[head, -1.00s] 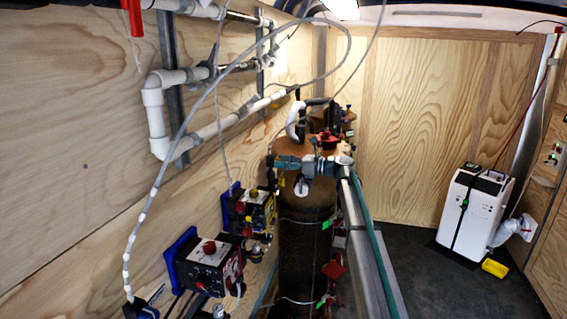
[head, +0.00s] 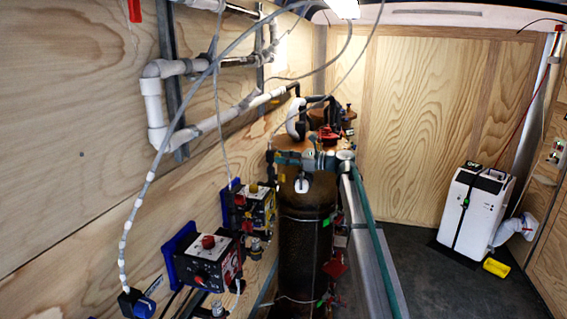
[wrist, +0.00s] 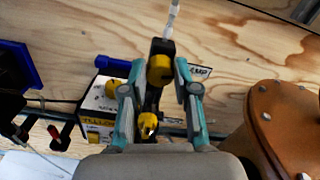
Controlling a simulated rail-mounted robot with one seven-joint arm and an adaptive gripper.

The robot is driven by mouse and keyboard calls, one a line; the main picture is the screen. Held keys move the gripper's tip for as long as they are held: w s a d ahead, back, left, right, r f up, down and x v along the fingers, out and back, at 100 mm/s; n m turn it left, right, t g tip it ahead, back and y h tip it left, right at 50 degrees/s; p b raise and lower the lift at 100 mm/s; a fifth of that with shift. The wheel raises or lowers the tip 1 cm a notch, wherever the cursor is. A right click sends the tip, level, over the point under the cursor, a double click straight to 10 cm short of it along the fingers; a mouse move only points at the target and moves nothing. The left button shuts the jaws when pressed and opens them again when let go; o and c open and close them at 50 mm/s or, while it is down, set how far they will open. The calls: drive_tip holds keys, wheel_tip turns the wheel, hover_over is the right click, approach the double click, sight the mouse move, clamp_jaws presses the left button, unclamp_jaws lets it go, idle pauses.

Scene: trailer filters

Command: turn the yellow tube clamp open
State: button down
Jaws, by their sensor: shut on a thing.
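The yellow tube clamp (wrist: 160,70) shows in the wrist view as a yellow knob on an upright black body, with a white tube running up from its top. My gripper (wrist: 159,72) has a teal and grey finger on each side of it and is shut on it. A second yellow knob (wrist: 148,124) sits lower, between the finger bases. A label ending in "AMP" (wrist: 201,72) is partly hidden behind the right finger. I cannot make out the gripper or this clamp surely in the head view.
A yellow box (head: 262,208) and a black box (head: 208,262) with a red knob stand along the plywood wall. The large dark cylinder (head: 303,240) is close by; its brown lid (wrist: 290,115) is right of my gripper. White pipes (head: 152,100) run above.

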drive_tip(key=n+b, duration=0.4)
drive_tip(key=n, duration=0.1)
drive_tip(key=n+b, duration=0.2)
drive_tip(key=shift+f+b, duration=0.3)
drive_tip(key=shift+b, duration=0.05)
drive_tip(key=n+b, duration=0.3)
drive_tip(key=n, duration=0.1)
drive_tip(key=shift+s+r+n+b, duration=0.1)
drive_tip(key=shift+n+b, duration=1.75)
drive_tip(key=shift+n, duration=0.05)
drive_tip(key=c, duration=0.9)
unclamp_jaws()
drive_tip(key=shift+o, duration=0.2)
drive_tip(key=shift+d, duration=0.15)
